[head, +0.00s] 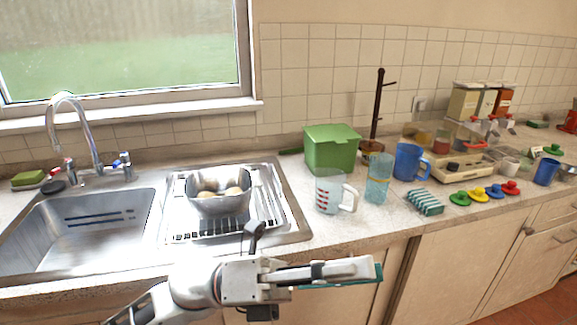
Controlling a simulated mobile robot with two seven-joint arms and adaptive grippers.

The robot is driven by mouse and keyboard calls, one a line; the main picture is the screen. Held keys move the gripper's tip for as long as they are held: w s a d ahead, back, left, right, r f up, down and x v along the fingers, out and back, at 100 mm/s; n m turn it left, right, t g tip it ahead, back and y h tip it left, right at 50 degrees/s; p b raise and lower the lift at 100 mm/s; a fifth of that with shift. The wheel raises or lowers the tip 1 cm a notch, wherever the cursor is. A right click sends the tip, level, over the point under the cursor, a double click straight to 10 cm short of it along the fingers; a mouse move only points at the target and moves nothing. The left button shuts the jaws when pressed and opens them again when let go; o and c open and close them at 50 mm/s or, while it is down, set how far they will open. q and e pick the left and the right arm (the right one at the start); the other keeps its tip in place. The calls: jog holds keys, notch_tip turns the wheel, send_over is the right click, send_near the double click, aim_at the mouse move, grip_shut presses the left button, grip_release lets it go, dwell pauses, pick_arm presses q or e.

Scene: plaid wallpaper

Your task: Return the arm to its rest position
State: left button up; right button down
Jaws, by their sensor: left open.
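My left arm comes in from the lower left, and its gripper (352,271) points right, in front of the counter's front edge and the cupboard doors. I see the gripper from the side. It is open, and the gap between its fingers is hard to make out from here. A teal strip shows along its lower side and tip; I cannot tell what it belongs to. My right gripper is not in view.
A metal pan (218,206) with round brown items stands on the drainer beside the sink (80,237). A measuring jug (331,193), clear blue tumbler (378,178), blue jug (409,162), striped item (424,202) and green box (331,150) stand on the counter to the right.

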pick_arm(q)
jog(key=w+a+f+n+t+y, duration=0.3)
jog(key=w+a+f+n+t, duration=0.3)
jog(key=n+t, duration=0.5)
jog(key=w+a+f+n+t+y, duration=0.35)
jog(key=w+f+n+t, duration=0.45)
jog(key=n, duration=0.6)
jog(key=a+f+n+t+y, duration=0.3)
jog(key=a+f+n+y, duration=0.3)
jog(key=f, duration=0.3)
jog(key=s+a+f+n+g+y, duration=0.2)
jog(key=s+a+f+n, duration=0.1)
jog(key=f, duration=0.5)
jog(key=s+a+f+n+g+y, duration=0.2)
jog(key=s+a+f+n, duration=0.2)
jog(key=s+f, duration=0.3)
jog(key=s+a+f+n+g+y, duration=0.2)
jog(key=s+a+f, duration=0.3)
jog(key=f, duration=0.6)
jog(key=shift+a+f+n+g+y, duration=0.25)
jog(key=shift+a+n+g+y, duration=0.2)
jog(key=shift+n, duration=0.25)
